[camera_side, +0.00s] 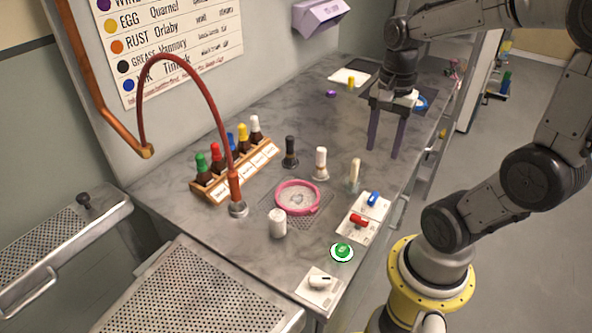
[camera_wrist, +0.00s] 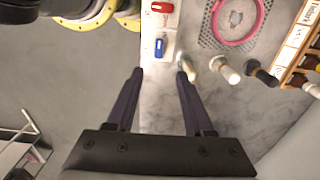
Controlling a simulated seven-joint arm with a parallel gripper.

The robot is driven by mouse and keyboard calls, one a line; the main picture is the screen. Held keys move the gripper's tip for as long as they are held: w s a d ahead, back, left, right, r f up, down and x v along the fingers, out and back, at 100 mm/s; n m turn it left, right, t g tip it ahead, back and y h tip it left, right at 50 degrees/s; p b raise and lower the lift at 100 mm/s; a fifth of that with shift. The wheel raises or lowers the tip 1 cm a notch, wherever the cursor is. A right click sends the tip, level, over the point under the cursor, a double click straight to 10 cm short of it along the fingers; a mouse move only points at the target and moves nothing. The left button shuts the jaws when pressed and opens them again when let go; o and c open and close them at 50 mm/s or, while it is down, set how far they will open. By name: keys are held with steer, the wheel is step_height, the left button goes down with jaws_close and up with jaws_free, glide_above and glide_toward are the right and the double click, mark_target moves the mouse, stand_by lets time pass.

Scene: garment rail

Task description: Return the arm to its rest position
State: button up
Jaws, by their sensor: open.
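My gripper (camera_side: 386,152) hangs fingers down above the right part of the grey worktop (camera_side: 255,245) in the side view. Its two dark purple fingers are spread apart with nothing between them. In the wrist view my gripper (camera_wrist: 160,72) is also open and empty, with one finger over the worktop's edge and one over the worktop. My arm reaches in from the right and bends down to the gripper. No marker for a rest position can be made out.
Left of my gripper stand a cream-topped brush (camera_side: 354,172), a white-topped one (camera_side: 321,163) and a black one (camera_side: 290,152). A pink ring (camera_side: 297,197), a bottle rack (camera_side: 245,172), a hose (camera_side: 212,100), switches (camera_side: 365,212) and a green button (camera_side: 342,251) occupy the worktop.

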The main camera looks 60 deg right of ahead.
steer(key=a+r+n+t, duration=0.2)
steer(key=a+n, duration=0.3)
steer(key=n, duration=0.4)
steer(key=s+a+r+n+t, duration=0.1)
steer(key=a+r+n+t, duration=0.1)
steer(key=a+n, duration=0.3)
steer(key=n+t, duration=0.1)
steer(key=n, duration=0.3)
steer(key=shift+s+a+t, duration=0.15)
steer(key=shift+a+t, duration=0.15)
steer(key=shift+a, duration=0.05)
